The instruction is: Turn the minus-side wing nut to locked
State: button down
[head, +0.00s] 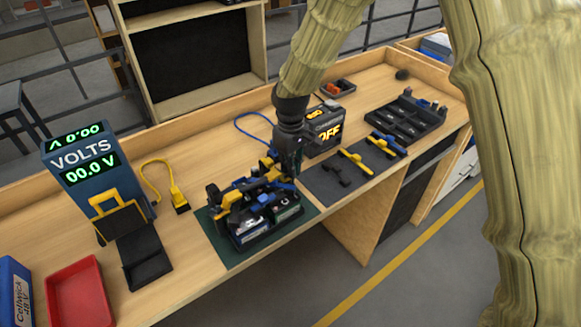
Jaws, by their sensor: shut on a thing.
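A battery fixture (237,241) with dark cells, blue and yellow parts stands on a green mat (222,257) at the bench's front edge. My gripper (286,176) points down at the fixture's back right end, beside blue parts (283,188). Its fingers are closed there on a small part, which looks to be the minus-side wing nut. The fingers and the fixture's parts hide the nut, so its angle cannot be told. A yellow part (222,199) sits on the fixture's left side.
A volt meter (75,168) reading 00.0 V stands left, near a red tray (75,292) and a yellow connector (180,200). Right of the fixture are a box showing OFF (325,137), a grey mat (318,187) with yellow, blue and black tools, and a black tray (408,122).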

jog(key=shift+m, duration=0.8)
jog(key=c, duration=1.6)
grip_release()
jog(key=shift+r, duration=4.05)
